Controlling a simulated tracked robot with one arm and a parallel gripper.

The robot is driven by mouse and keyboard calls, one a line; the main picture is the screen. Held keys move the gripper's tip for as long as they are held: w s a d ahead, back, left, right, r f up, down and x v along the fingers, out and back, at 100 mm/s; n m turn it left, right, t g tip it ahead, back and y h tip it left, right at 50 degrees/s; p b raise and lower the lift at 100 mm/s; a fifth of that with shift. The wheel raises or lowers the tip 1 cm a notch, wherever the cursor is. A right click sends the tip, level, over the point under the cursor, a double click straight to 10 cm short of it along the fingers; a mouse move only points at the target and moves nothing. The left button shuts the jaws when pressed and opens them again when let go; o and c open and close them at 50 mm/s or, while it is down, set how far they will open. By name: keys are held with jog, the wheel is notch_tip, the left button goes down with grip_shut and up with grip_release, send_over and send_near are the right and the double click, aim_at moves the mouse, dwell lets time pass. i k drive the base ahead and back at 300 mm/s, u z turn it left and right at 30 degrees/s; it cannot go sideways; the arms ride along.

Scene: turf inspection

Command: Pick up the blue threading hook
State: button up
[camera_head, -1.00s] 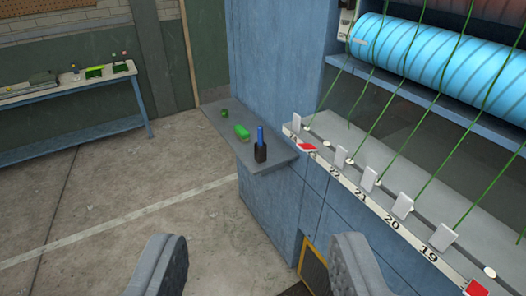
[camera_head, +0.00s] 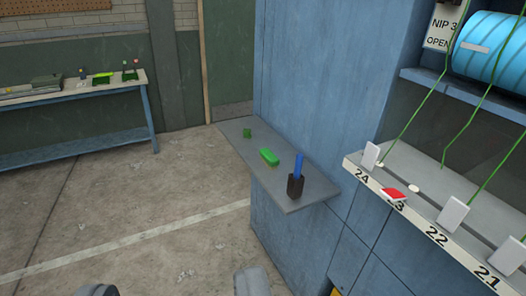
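The blue threading hook (camera_head: 299,167) shows as a blue upright stick, its lower end hidden in a small dark holder (camera_head: 295,186). The holder stands near the front end of a grey shelf (camera_head: 305,204) on the side of the blue machine. My gripper (camera_head: 180,290) shows only as two grey fingertips at the bottom edge, set wide apart with nothing between them. It is open, and lies in the picture below and to the left of the hook.
A green block (camera_head: 269,156) and a small green piece (camera_head: 247,133) lie on the same shelf. Right of it runs a numbered ledge (camera_head: 411,219) with white tags, a red card (camera_head: 394,194) and green strands. A workbench (camera_head: 75,93) stands at the back left. The concrete floor between is clear.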

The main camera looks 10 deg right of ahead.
aim_at(300, 156)
jog(key=z, duration=0.05)
jog(key=i, duration=1.25)
jog(key=z, duration=0.75)
jog(key=i, duration=0.45)
jog(key=z, duration=0.35)
